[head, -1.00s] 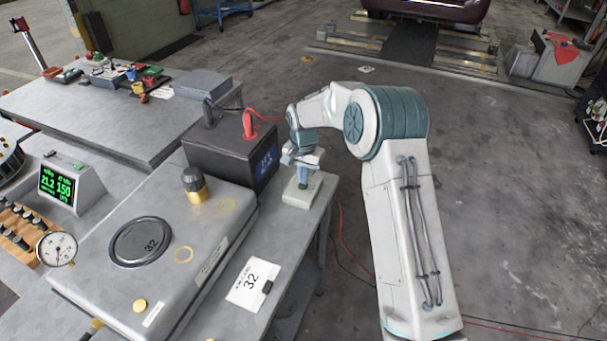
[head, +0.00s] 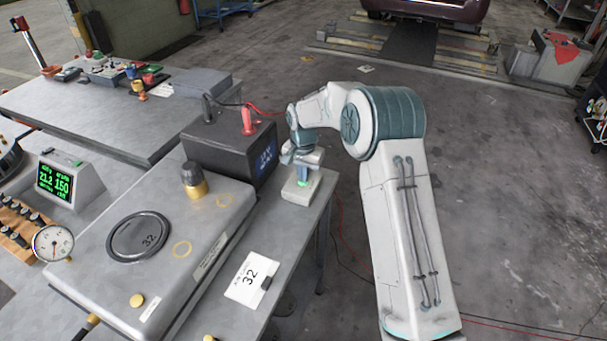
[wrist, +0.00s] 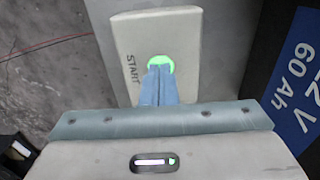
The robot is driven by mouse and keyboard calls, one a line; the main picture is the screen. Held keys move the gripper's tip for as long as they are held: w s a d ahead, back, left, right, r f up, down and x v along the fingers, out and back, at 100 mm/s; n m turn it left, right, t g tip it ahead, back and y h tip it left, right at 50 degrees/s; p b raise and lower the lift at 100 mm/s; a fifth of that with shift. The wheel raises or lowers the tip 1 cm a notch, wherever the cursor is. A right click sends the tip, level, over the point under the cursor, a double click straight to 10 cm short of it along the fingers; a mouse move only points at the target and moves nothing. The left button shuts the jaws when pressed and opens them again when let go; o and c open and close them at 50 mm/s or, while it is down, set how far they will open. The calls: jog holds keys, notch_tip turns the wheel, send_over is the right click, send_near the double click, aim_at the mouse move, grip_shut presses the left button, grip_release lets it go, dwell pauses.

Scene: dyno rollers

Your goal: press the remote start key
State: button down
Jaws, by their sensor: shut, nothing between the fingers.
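The remote start box is a small beige block (head: 301,188) at the right edge of the bench, beside the black battery. In the wrist view the box (wrist: 122,50) carries the word START and a round key (wrist: 161,64) that glows green. My gripper (head: 303,182) points down over the box. In the wrist view its closed fingertips (wrist: 159,70) overlap the near part of the green key, with nothing held between them. The fingertips appear to be on the key, but the exact contact is hidden.
The black battery (head: 225,150) with a red clamp (head: 247,122) stands just left of my gripper. Open floor lies to the right.

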jog(key=shift+s+d+f, duration=0.1)
jog(key=shift+s+f, duration=0.2)
jog(key=shift+f, duration=0.25)
notch_tip(320, 180, up, 15)
jog(key=shift+w, duration=0.25)
jog(key=shift+r, duration=0.1)
